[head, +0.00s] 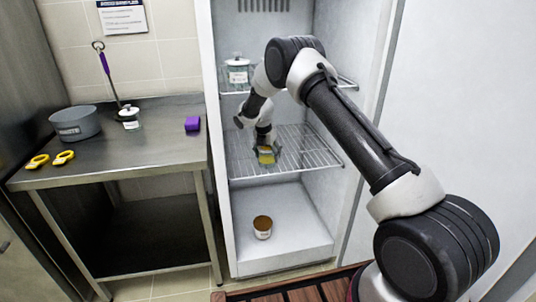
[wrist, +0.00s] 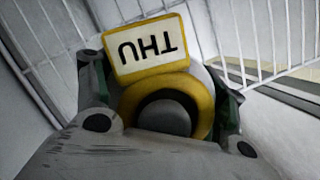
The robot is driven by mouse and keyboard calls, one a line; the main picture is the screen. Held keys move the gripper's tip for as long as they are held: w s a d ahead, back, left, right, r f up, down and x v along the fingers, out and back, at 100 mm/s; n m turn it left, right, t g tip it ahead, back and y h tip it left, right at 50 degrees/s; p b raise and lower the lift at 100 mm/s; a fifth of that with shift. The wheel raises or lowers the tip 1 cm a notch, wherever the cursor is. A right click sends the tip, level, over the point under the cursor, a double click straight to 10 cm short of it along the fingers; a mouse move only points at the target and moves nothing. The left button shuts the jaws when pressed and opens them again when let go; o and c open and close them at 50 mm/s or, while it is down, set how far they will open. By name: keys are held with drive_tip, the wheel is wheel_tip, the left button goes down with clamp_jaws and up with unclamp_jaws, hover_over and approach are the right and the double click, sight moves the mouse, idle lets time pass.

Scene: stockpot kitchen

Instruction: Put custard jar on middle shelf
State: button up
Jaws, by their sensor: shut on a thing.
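My gripper (head: 265,142) is inside the open fridge, over the wire middle shelf (head: 308,158). It is shut on a jar with yellowish contents (head: 266,156), which I take to be the custard jar. In the wrist view, the jar's pale lid (wrist: 201,74) is between my fingers. A yellow ring (wrist: 203,95) with a tag reading THU (wrist: 147,47), upside down, lies around the lid's grey knob. The jar is at or just above the shelf wires; I cannot tell whether it touches. The gripper hides much of its body.
A jar with a white lid (head: 237,76) stands on the top shelf. A brown-topped tub (head: 262,228) stands on the fridge floor.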

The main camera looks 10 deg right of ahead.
drive_tip(key=shift+f, duration=0.1)
drive_tip(key=o, duration=1.3)
drive_tip(key=shift+o, duration=0.2)
